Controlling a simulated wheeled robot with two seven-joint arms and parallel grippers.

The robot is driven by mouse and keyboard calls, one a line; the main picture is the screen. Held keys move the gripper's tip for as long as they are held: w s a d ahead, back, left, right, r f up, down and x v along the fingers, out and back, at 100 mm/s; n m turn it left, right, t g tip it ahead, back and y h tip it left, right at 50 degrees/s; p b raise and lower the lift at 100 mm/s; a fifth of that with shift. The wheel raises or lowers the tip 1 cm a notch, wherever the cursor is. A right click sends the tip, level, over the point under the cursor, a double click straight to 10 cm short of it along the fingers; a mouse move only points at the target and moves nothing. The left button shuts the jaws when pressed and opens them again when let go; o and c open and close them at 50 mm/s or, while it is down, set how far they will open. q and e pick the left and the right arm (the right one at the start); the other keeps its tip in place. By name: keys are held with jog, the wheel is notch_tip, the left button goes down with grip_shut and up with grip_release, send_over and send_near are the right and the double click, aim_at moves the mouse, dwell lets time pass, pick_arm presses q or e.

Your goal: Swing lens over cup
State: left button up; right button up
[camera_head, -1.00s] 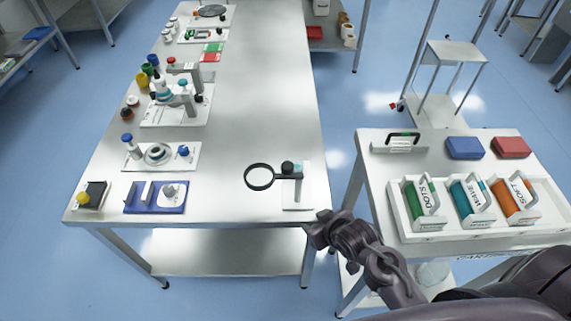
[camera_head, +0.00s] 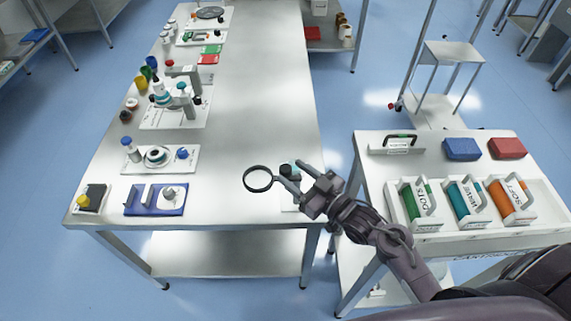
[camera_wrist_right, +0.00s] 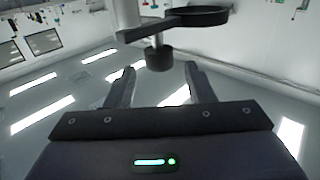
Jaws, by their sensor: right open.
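The lens (camera_head: 258,179) is a black ring on an arm, at the front right of the steel table. Its post stands on a white base (camera_head: 289,204), mostly hidden by my right gripper. A dark knob (camera_wrist_right: 159,60) hangs below the lens arm in the right wrist view, where the lens ring (camera_wrist_right: 190,17) is above. My right gripper (camera_head: 287,174) is open, its fingers around the lens stand's top. In the wrist view the knob is between and just beyond the fingertips (camera_wrist_right: 160,75); contact is unclear. I cannot tell which item is the cup. My left gripper is out of view.
A blue tray (camera_head: 155,207) with white parts and a white plate (camera_head: 188,166) with a round dish lie left of the lens. A side table (camera_head: 361,165) holds a rack of labelled cylinders (camera_head: 430,232). The table's middle is bare.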

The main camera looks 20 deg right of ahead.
aim_at(290, 172)
jog(key=shift+p+x, duration=0.3)
jog(key=shift+x, duration=1.5)
grip_shut()
